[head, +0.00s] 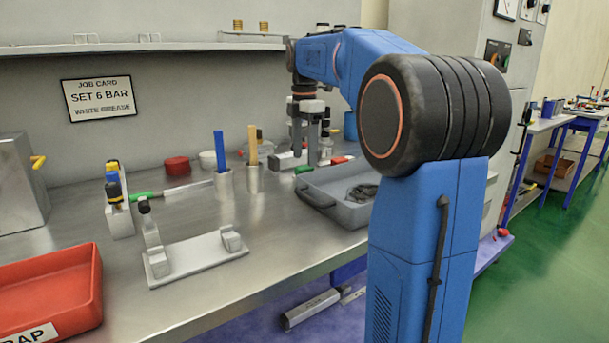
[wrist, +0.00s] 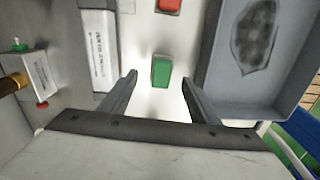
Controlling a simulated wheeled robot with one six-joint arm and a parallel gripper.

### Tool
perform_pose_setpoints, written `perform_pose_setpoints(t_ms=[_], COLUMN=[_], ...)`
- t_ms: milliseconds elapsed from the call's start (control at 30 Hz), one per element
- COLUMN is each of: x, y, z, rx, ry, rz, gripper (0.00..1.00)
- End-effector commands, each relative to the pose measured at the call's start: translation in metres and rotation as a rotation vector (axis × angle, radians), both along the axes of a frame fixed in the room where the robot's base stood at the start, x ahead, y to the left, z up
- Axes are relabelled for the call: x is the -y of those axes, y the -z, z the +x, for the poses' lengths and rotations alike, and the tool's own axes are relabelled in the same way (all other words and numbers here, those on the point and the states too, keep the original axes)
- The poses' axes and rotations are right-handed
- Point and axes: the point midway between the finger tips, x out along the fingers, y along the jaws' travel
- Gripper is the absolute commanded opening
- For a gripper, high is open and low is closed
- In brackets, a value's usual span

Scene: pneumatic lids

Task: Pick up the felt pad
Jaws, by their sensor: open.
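A small green block-like piece (wrist: 161,71) lies on the bench between my fingertips in the wrist view; it also shows low beside the tray in the head view (head: 303,169). It may be the felt pad, but its material is not clear. My gripper (wrist: 159,77) is open and empty, pointing down, with one finger on each side of the green piece. Whether the fingers touch it cannot be told. In the head view my gripper (head: 306,148) is partly lost among the bench items. A dark mottled oval thing (wrist: 256,38) lies inside the grey tray.
The grey tray (wrist: 207,58) stands close to the right finger. A white labelled box (wrist: 98,50) stands left of the left finger. A red piece (wrist: 169,5) lies beyond the green one. A white fixture (head: 197,258) and a red bin (head: 50,295) are further left.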

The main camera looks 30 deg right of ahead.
Motion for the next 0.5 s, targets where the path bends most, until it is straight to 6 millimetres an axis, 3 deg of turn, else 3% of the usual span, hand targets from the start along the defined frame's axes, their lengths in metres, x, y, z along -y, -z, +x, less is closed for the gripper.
perform_pose_setpoints(t_ms=[300, 500], x=[-0.002, -0.002], y=[0.040, 0.047], z=[-0.003, -0.003], rx=[-0.001, 0.000], ry=[0.000, 0.000], rz=[0.000, 0.000], gripper=[0.56, 0.56])
